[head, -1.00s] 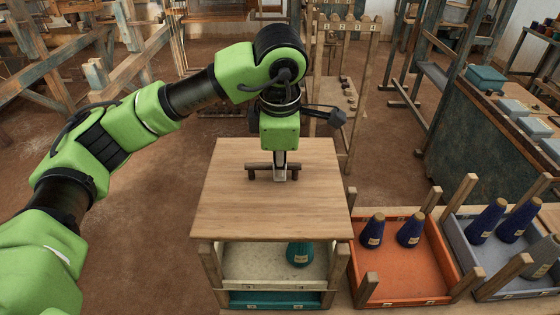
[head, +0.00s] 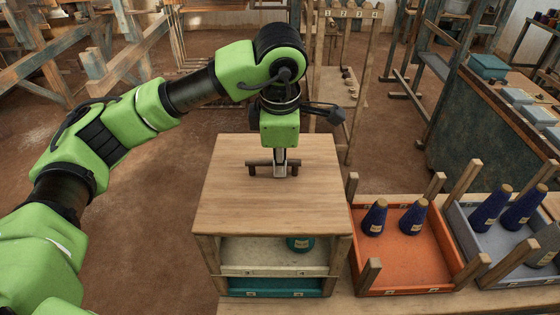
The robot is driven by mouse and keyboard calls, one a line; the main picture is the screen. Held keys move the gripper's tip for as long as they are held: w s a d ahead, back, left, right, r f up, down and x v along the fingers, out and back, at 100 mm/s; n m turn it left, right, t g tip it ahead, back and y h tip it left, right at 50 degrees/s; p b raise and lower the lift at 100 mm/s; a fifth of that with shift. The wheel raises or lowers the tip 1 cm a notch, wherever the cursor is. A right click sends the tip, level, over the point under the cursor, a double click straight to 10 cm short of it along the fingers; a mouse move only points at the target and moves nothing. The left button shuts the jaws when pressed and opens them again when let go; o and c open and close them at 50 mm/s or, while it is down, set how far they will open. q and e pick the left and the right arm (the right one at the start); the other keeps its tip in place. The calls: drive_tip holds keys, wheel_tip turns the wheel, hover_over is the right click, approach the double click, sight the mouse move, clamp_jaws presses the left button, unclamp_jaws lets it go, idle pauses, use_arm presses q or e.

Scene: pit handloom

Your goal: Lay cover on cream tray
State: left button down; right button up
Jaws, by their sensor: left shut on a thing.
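The cover (head: 265,210) is a flat light-wood board with a dark bar handle (head: 258,166) on top. My left gripper (head: 280,170) points down and is shut on the middle of this handle. The cover is level and lies over the cream tray (head: 275,270), hiding most of its inside. Wooden corner posts rise from the tray to just under the board's front edge. I cannot tell whether the board touches them. A teal cone (head: 300,244) stands in the cream tray, its top hidden by the cover. My right gripper is not in view.
A teal tray (head: 275,287) is below the cream one. Close on the right are an orange tray (head: 405,265) with blue cones and a grey tray (head: 505,279) with more cones, both with upright corner posts. A wooden rack (head: 345,80) stands behind.

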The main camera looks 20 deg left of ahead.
sight(280, 183)
use_arm(q)
drive_tip(key=c, duration=2)
unclamp_jaws()
drive_tip(key=shift+c, duration=0.2)
wheel_tip(280, 183, up, 12)
drive_tip(key=s, duration=0.2)
drive_tip(key=shift+s+d, duration=0.15)
drive_tip(key=shift+d, duration=0.2)
